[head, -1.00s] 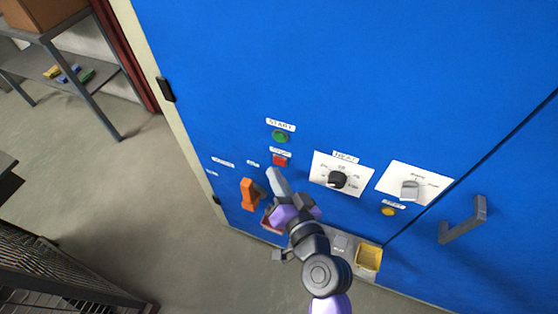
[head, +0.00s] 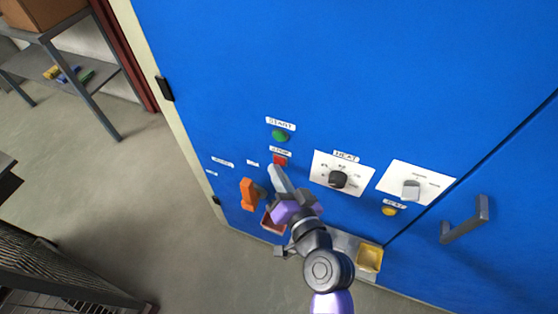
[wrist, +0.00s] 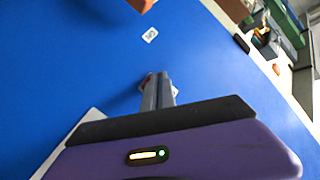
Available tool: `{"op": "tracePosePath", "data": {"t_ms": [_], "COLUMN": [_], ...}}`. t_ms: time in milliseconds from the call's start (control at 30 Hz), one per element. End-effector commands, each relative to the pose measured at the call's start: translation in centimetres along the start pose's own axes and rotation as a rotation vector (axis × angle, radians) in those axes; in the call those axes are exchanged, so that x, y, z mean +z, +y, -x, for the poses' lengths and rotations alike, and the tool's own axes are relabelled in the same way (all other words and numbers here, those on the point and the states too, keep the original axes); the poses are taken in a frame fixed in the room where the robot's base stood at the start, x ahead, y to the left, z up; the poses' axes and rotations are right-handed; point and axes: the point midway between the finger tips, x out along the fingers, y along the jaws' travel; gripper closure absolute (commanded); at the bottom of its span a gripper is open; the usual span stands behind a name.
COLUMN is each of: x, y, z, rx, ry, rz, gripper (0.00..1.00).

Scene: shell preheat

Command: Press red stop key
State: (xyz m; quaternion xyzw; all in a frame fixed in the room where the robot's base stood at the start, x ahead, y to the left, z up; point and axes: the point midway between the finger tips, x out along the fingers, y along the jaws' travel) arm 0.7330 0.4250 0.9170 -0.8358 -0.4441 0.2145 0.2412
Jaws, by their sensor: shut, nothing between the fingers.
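The red stop key (head: 280,160) is on the blue cabinet front, below the green start button (head: 280,135). My gripper (head: 274,167) is shut and empty, and its fingertips are at the lower edge of the red key in the head view. In the wrist view the shut fingers (wrist: 157,92) point at the blue panel, and a small bit of red (wrist: 147,80) shows beside the tips, mostly hidden by them. I cannot tell whether the tips touch the key.
A heat dial (head: 338,179) and a grey selector knob (head: 411,189) are to the right, with a yellow button (head: 389,210) below. An orange handle (head: 248,194) is close on the left. A door handle (head: 466,220) sticks out at far right.

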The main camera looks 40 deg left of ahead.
Motion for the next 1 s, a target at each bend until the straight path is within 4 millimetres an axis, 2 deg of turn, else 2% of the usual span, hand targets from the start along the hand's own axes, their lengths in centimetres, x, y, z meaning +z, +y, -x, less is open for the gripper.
{"op": "tracePosePath", "data": {"t_ms": [1000], "x": [-0.46], "y": [0.4], "z": [-0.6], "rx": [-0.001], "ry": [0.0], "rz": [0.001], "gripper": [1.0]}}
